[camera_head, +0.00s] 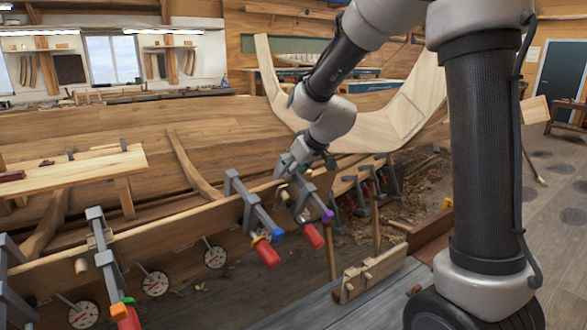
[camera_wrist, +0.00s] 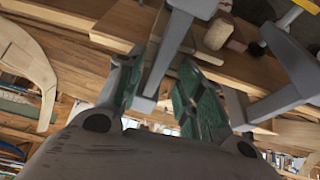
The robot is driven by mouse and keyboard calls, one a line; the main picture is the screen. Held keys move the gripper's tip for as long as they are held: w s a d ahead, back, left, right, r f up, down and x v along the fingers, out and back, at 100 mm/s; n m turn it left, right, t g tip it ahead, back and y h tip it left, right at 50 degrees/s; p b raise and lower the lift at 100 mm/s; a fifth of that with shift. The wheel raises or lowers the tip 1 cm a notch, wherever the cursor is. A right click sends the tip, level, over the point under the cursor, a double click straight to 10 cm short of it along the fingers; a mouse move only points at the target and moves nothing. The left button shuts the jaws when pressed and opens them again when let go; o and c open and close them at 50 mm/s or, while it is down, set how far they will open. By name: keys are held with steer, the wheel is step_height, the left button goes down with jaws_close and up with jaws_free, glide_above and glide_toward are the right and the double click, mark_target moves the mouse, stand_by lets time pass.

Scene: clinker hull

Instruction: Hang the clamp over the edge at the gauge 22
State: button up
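In the head view my gripper (camera_head: 297,166) is at the top of a grey clamp with a purple end (camera_head: 327,215) and a red handle (camera_head: 313,236), beside the plank edge (camera_head: 180,222). In the wrist view the green-padded fingers (camera_wrist: 168,80) lie on both sides of a grey clamp bar (camera_wrist: 172,50), and the gripper looks shut on it. Whether this clamp touches the plank is hidden. Dial gauges (camera_head: 215,257), (camera_head: 155,284) and (camera_head: 84,314) sit along the plank's lower side. Their numbers are too small to read.
A clamp with a blue end (camera_head: 255,215) hangs on the plank edge just left of my gripper. Another clamp with orange and green parts (camera_head: 105,265) hangs further left. More clamps (camera_head: 372,185) stand behind on the right. A wooden block (camera_head: 372,275) lies on the grey bench.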

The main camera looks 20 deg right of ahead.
steer(key=shift+r, duration=0.1)
steer(key=v, duration=1.2)
steer(key=s+d+f+m+g+h, duration=0.1)
steer(key=s+d, duration=0.3)
steer(key=s, duration=0.5)
steer(key=s+d+m+g+h, duration=0.1)
steer(key=s+d, duration=0.3)
steer(key=s, duration=0.5)
steer(key=s+d+f+m+g+h, duration=0.1)
steer(key=s+d+m, duration=0.2)
steer(key=s, duration=0.6)
steer(key=shift+s+d+f, duration=0.35)
steer(key=shift+d, duration=0.3)
